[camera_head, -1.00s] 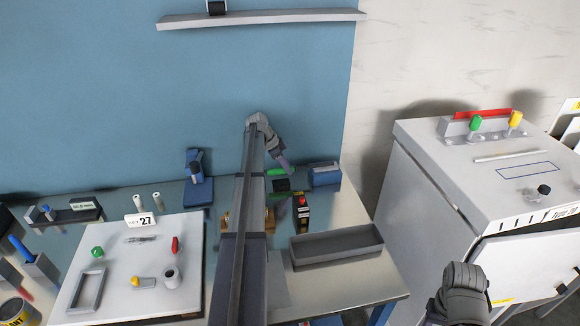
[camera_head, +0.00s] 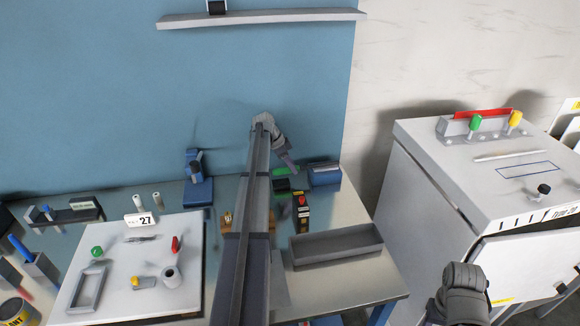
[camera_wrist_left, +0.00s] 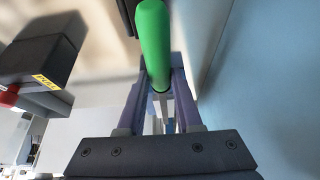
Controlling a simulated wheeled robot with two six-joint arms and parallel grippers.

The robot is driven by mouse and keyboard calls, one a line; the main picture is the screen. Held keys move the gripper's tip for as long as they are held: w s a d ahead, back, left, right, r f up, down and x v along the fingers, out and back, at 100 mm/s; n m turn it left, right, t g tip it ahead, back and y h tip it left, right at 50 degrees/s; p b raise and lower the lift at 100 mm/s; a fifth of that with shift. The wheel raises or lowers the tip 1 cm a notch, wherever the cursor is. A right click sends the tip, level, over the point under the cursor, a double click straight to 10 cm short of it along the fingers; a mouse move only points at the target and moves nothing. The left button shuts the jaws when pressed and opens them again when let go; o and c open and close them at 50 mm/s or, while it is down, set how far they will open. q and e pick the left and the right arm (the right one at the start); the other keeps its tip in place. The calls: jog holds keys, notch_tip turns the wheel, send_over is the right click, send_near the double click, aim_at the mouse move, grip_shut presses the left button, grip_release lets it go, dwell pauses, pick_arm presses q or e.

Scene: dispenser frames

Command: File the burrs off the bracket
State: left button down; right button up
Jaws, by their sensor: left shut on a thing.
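My left gripper (camera_head: 290,164) reaches over the back of the bench, its arm crossing the middle of the head view. In the left wrist view its purple fingers are shut on a green-handled tool (camera_wrist_left: 154,45), with a thin metal part running down between them. I cannot tell for certain that this is the file. A small brown piece (camera_head: 227,218) shows just left of my arm, which partly hides it; I cannot tell whether it belongs to the bracket. My right wrist (camera_head: 463,290) is at the lower right, its fingertips not clear.
An empty grey tray (camera_head: 335,250) lies at the bench's right. A black box with a red top (camera_head: 301,212) and a blue block (camera_head: 325,174) stand behind it. A white board (camera_head: 130,300) with small parts is at left. A grey cabinet (camera_head: 430,160) stands right.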

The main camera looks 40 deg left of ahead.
pick_arm(q)
jog(key=shift+w+d, duration=0.1)
jog(key=shift+w+d, duration=0.75)
jog(key=shift+w, duration=0.15)
jog(key=shift+r, duration=0.15)
notch_tip(320, 180, up, 8)
jog(key=p, duration=0.8)
notch_tip(320, 180, down, 5)
jog(key=b, duration=0.4)
jog(key=shift+r, duration=0.3)
dwell(0.3)
